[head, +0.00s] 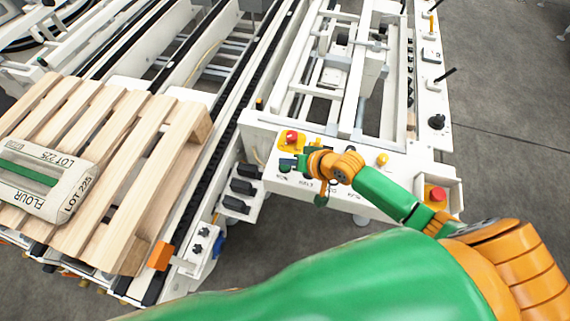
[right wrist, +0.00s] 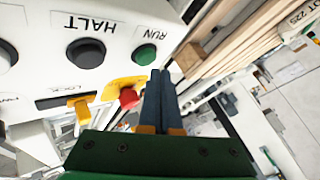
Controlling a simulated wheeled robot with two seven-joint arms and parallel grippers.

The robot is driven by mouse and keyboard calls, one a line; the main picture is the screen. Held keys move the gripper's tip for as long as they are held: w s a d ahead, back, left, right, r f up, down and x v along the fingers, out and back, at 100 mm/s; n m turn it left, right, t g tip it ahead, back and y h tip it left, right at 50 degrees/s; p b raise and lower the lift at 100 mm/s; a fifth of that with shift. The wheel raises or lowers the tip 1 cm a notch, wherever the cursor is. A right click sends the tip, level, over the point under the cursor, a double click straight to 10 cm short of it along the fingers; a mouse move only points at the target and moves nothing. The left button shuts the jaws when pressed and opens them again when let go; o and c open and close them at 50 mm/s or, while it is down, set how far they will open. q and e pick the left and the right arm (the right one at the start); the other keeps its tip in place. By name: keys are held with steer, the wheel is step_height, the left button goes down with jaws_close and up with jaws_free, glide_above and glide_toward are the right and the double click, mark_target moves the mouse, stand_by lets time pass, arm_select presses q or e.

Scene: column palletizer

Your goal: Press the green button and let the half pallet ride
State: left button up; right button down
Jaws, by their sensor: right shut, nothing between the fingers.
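The green button (right wrist: 146,54), marked RUN, sits on a white control panel (right wrist: 115,18) in the right wrist view. My right gripper (right wrist: 160,73) is shut and empty, its fingertips close beside the green button; I cannot tell whether they touch. In the head view my right gripper (head: 291,164) is over the panel's left end, below the red mushroom button. The wooden pallet (head: 120,165) lies on the conveyor at the left, with a flour sack (head: 38,182) marked LOT 225 on it. My left gripper is out of view.
A black HALT button (right wrist: 86,53) is next to the green one. A red button on a yellow base (head: 291,137) and a yellow key-like knob (right wrist: 82,110) are close by. Another red button (head: 436,194) is at the panel's right. Grey floor (head: 510,130) is clear at right.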

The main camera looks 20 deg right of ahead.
steer(key=shift+f, duration=0.15)
steer(key=shift+f, duration=0.25)
